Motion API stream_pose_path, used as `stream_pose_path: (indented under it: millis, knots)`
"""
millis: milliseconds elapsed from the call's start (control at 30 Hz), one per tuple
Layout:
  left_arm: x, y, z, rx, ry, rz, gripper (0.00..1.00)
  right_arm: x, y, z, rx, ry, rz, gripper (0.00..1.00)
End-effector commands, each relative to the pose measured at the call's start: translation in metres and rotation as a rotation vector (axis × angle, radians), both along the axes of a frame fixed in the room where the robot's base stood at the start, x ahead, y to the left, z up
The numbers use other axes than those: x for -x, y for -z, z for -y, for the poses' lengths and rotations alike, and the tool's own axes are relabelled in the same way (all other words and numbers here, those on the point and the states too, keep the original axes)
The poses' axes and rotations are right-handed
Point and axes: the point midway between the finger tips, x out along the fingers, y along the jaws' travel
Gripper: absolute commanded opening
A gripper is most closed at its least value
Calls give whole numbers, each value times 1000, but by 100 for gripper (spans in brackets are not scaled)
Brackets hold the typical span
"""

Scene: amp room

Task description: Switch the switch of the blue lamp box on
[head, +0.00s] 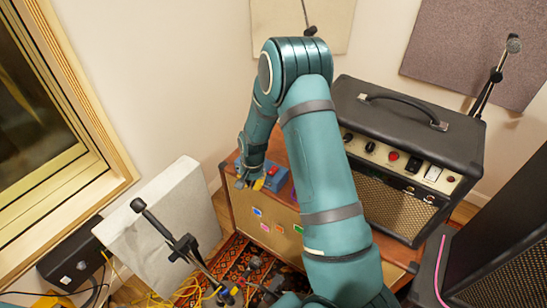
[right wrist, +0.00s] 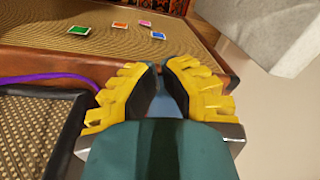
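The blue lamp box (head: 280,182) sits on top of the brown cabinet near its left end, with a small red part on its top. My right arm partly covers the view of it. My right gripper (head: 252,184) is just left of the box, pointing down; I cannot tell whether it touches the box. In the right wrist view, the yellow fingers of the right gripper (right wrist: 161,68) come together at the tips with nothing clearly held. A little blue-grey shows between them. The switch and its position cannot be made out. My left gripper is not in view.
The brown cabinet (head: 262,222) has coloured stickers on its grille front. A black amplifier (head: 405,108) stands right of my arm. A pale panel (head: 160,222) leans at the left. Microphone stands and yellow cables clutter the floor in front.

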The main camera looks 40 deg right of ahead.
Motion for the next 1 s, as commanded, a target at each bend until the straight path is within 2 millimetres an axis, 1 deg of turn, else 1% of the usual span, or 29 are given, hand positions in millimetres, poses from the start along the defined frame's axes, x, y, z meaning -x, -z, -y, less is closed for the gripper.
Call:
stream_pose_path:
  millis: [33,100,200,300,333,400,500,767,867,1000]
  knots:
    - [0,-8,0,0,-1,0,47,-10,-21,24,24,65,-4,0]
    - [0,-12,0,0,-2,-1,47,-17,-43,52,51,152,-16,0]
    - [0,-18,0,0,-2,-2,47,-23,-71,85,83,256,-31,0]
    - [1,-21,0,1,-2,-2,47,-25,-91,107,106,332,-41,0]
    - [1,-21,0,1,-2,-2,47,-25,-95,111,111,348,-44,0]
    - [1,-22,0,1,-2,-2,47,-26,-103,120,119,377,-47,0]
    - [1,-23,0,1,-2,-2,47,-25,-107,125,125,395,-51,0]
    - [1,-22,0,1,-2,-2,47,-25,-107,125,125,397,-51,0]
    - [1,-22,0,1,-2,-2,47,-25,-105,125,126,396,-52,0]
    - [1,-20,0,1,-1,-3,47,-25,-92,126,125,396,-54,0]
